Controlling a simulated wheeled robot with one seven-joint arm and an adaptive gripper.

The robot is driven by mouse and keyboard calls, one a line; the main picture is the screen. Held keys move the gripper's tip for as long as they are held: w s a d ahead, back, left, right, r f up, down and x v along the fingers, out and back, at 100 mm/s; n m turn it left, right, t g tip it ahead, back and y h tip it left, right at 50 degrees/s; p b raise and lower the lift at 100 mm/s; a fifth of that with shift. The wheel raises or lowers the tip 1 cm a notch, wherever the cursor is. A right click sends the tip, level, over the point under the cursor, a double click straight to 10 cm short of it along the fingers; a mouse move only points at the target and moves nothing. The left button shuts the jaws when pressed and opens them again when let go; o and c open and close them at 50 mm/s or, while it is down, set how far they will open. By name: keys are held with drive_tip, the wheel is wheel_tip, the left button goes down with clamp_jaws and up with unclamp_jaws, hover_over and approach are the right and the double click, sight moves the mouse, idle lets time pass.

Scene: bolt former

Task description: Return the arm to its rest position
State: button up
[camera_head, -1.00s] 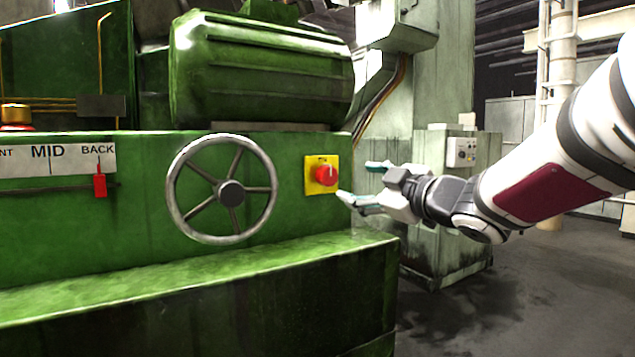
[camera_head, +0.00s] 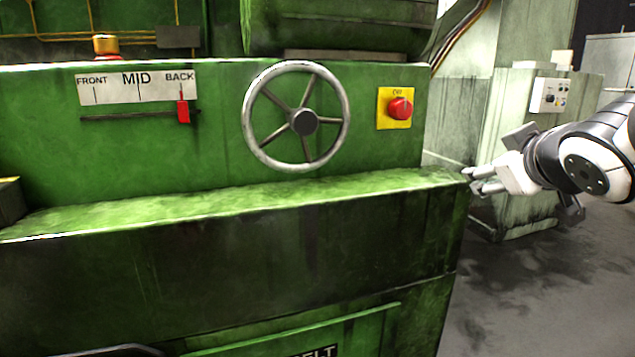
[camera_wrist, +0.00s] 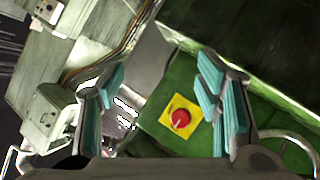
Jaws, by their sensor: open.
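My gripper (camera_head: 474,181) is at the right of the head view, beside the right end of the green machine's ledge. It is open and holds nothing. In the wrist view my gripper (camera_wrist: 165,105) shows its teal finger pads spread apart. Between them, beyond the fingertips, is the red knob (camera_wrist: 180,119) on its yellow plate. In the head view the red knob (camera_head: 400,108) sits up and left of my gripper, clear of it. My white and black arm reaches in from the right edge.
The green machine (camera_head: 250,240) fills the left and middle, with a handwheel (camera_head: 304,122) and a red slider pointer (camera_head: 183,110) under BACK. A grey cabinet (camera_head: 520,110) with a control box (camera_head: 549,96) stands behind my gripper. Open floor (camera_head: 540,290) lies at lower right.

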drive_tip(key=s+a+f+m+g+y, duration=0.15)
drive_tip(key=s+a+f+g, duration=0.35)
drive_tip(key=s, duration=0.6)
drive_tip(key=s+a+f+m+g, duration=0.2)
drive_tip(key=s+f+g, duration=0.3)
drive_tip(key=s, duration=0.7)
drive_tip(key=s+a+f+m+g+y, duration=0.1)
drive_tip(key=s+a+f+g, duration=0.2)
drive_tip(key=s+f, duration=0.6)
wheel_tip(320, 180, up, 41)
drive_tip(key=s+t+p, duration=0.2)
drive_tip(key=t+p, duration=0.1)
drive_tip(key=p, duration=3.3)
drive_tip(key=shift+t+p, duration=0.3)
drive_tip(key=shift+p, duration=0.05)
drive_tip(key=shift+f, duration=0.1)
